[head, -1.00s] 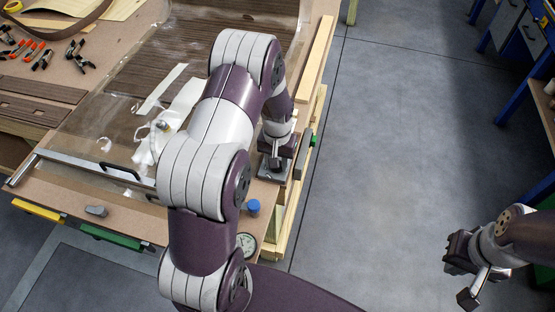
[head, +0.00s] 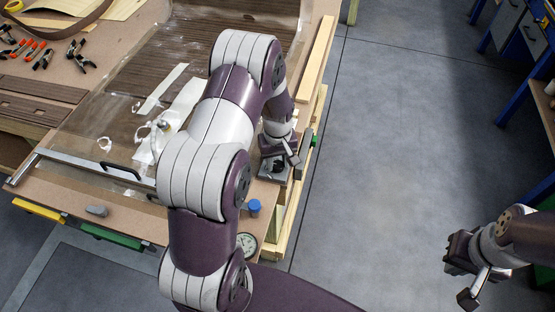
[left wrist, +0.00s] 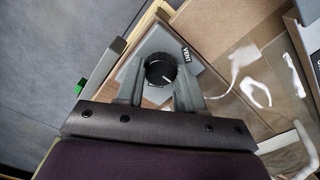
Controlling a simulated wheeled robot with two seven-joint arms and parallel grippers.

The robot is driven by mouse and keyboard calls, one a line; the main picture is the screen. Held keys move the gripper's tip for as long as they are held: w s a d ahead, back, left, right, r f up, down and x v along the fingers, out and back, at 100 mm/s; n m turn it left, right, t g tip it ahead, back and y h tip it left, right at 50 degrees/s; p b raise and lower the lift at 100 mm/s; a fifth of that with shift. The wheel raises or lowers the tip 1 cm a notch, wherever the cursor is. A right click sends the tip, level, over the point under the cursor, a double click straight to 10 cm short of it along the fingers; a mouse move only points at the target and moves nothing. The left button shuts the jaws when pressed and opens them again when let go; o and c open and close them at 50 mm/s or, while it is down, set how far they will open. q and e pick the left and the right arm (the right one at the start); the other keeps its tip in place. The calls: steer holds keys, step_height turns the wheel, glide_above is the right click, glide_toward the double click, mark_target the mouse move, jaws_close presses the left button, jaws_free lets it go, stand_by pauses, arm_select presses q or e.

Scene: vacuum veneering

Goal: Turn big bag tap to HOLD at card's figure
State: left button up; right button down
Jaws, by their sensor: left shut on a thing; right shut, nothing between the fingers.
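The tap's round black knob (left wrist: 160,70) stands on a grey plate (left wrist: 196,72) marked VENT. A white line on the knob points to the lower right in the left wrist view. My left gripper (left wrist: 159,84) is shut on the knob, one finger on each side. In the head view the left gripper (head: 279,158) is over the plate (head: 272,178) at the table's right corner and mostly covers the knob. A round dial gauge (head: 246,243) lies near the front edge, its reading too small to tell. I cannot make out a card or HOLD mark. My right gripper (head: 465,281) is shut and empty.
A blue cap (head: 254,207) stands between plate and gauge. A clear bag (head: 240,20) with white strips covers the panel at left. A bar with a black handle (head: 122,171) lies along its front. Wooden rails (head: 314,60) edge the table.

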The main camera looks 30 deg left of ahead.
mark_target(278, 165)
arm_select(q)
steer(key=shift+s, duration=0.15)
steer(key=o, duration=1)
steer(key=shift+o, duration=0.2)
steer(key=shift+d, duration=0.1)
steer(key=shift+r, duration=0.1)
step_height(278, 165, up, 13)
steer(key=b, duration=0.2)
steer(key=shift+f, duration=0.2)
